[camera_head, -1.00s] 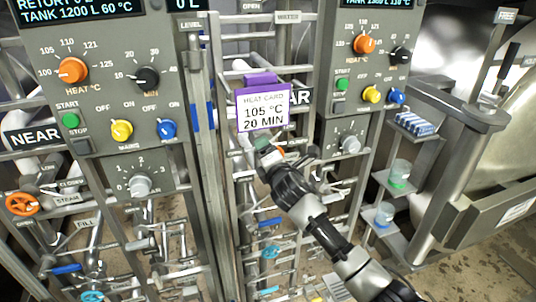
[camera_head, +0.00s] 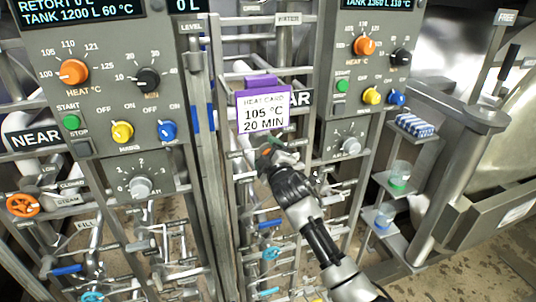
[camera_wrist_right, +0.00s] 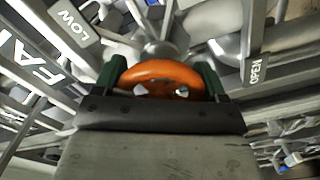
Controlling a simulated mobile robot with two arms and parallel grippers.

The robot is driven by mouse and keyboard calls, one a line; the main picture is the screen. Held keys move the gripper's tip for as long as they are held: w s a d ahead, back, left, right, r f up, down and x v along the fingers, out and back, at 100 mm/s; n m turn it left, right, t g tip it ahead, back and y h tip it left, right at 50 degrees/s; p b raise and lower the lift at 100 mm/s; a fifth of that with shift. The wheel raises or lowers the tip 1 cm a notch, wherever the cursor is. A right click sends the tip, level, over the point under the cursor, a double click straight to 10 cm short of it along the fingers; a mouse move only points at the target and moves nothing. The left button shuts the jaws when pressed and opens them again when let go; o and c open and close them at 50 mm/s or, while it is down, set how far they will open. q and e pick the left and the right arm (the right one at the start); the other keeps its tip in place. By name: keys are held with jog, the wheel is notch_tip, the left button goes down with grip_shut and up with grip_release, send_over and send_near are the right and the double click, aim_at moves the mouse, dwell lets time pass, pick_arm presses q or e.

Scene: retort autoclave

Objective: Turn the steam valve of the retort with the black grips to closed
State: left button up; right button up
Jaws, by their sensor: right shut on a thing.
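An orange steam handwheel (camera_wrist_right: 163,80) sits between the two green fingers of my right gripper (camera_wrist_right: 163,82) in the right wrist view. The gripper is shut on this wheel. In the head view my right gripper (camera_head: 268,152) is at the pipework just below the purple-topped heat card, and it hides most of the wheel. Part of a FAR sign (camera_wrist_right: 35,70) shows at the left. The black grips cannot be made out for certain. My left gripper is not in view.
Another orange steam wheel (camera_head: 22,205) is at the left below the NEAR sign (camera_head: 35,138). The heat card (camera_head: 263,113) hangs just above my right gripper. Control panels (camera_head: 110,115) stand left and right of it. Blue handles and pipes crowd the space below.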

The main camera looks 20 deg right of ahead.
jog(key=m+p, duration=0.1)
jog(key=m, duration=0.7)
jog(key=shift+d+m, duration=0.15)
jog(key=shift+m, duration=0.25)
dwell(0.4)
jog(key=o, duration=0.9)
jog(key=shift+s+d+b, duration=0.2)
jog(key=shift+s+b, duration=1.05)
jog(key=shift+s, duration=4.2)
